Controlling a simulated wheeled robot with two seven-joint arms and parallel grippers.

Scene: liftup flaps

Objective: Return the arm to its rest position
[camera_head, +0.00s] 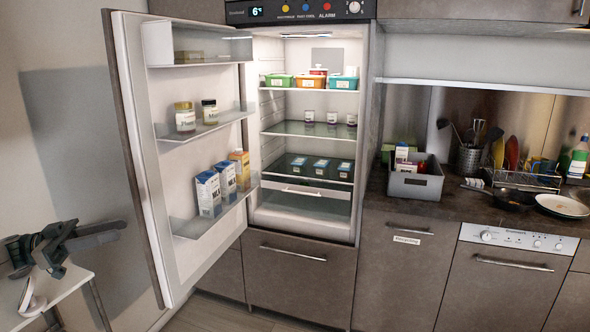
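My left gripper (96,230) is at the lower left of the head view, with its dark fingers pointing right. The fingers look apart, and I see nothing held between them. It is left of the open fridge door (135,140) and clear of it in the picture. My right arm and gripper are not in view. The fridge (300,215) stands open, its door swung out to the left.
Fridge shelves hold tubs (310,82) and small jars; door racks hold jars (185,117) and cartons (208,193). A white surface (62,284) lies below my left gripper. Right, the counter (455,203) carries a grey crate (416,186), a pan (512,198) and a dish rack.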

